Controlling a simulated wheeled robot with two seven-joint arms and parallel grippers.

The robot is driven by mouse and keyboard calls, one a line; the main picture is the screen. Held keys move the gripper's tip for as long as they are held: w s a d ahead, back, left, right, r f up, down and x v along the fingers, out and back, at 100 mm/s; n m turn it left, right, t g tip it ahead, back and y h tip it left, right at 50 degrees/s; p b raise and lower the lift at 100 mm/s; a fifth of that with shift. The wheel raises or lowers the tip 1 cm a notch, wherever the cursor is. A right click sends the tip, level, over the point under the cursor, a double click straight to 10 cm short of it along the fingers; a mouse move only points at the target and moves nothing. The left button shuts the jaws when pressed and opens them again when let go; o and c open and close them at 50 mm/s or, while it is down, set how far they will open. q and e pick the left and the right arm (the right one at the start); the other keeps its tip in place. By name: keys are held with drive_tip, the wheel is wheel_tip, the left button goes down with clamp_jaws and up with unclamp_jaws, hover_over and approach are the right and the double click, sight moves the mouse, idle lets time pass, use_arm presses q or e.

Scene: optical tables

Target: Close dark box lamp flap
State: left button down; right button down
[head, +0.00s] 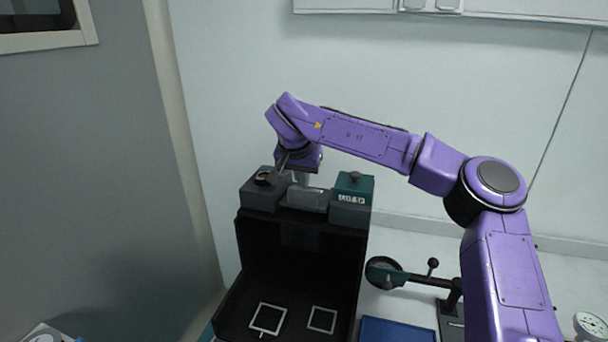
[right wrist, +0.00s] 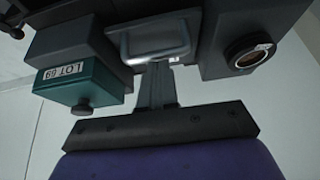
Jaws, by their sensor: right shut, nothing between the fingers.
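The dark box (head: 300,250) stands in the middle of the head view, with its front open and two white square outlines on its floor. On its top, between two blocks, is a grey translucent piece (head: 308,197), which looks like the lamp flap; I cannot tell how far it is tilted. In the right wrist view this piece (right wrist: 155,33) has a pale looped rim. My right gripper (right wrist: 156,66) is shut and empty, with its fingertips at the rim; I cannot tell whether they touch. In the head view, the wrist partly hides the gripper. My left gripper is out of view.
A teal block labelled LOT 69 (head: 352,198) with a dark knob sits right of the flap. A grey block (head: 263,190) with a round opening sits left. A magnifier-like stand (head: 405,276), a blue pad (head: 397,330) and a dial gauge (head: 591,326) lie to the right.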

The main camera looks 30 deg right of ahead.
drive_tip(key=shift+s+a+f+t+h+b, duration=0.15)
drive_tip(key=shift+f+t+h+b, duration=0.2)
drive_tip(key=shift+b, duration=0.1)
drive_tip(key=shift+s+a+f+t+h+b, duration=0.15)
drive_tip(key=shift+f+t+h+b, duration=0.1)
drive_tip(key=shift+f+h+b, duration=0.15)
drive_tip(key=shift+s+a+f+t+h, duration=0.2)
drive_tip(key=shift+a+f+t+h, duration=0.05)
drive_tip(key=shift+a+t+h, duration=0.15)
drive_tip(key=shift+d, duration=0.1)
drive_tip(key=s+a+r+p, duration=0.1)
drive_tip(key=r, duration=0.5)
drive_tip(key=s+a+r+p, duration=0.2)
drive_tip(key=r, duration=0.4)
drive_tip(key=shift+s+a+r, duration=0.15)
drive_tip(key=shift+a, duration=0.1)
drive_tip(key=shift+d, duration=0.1)
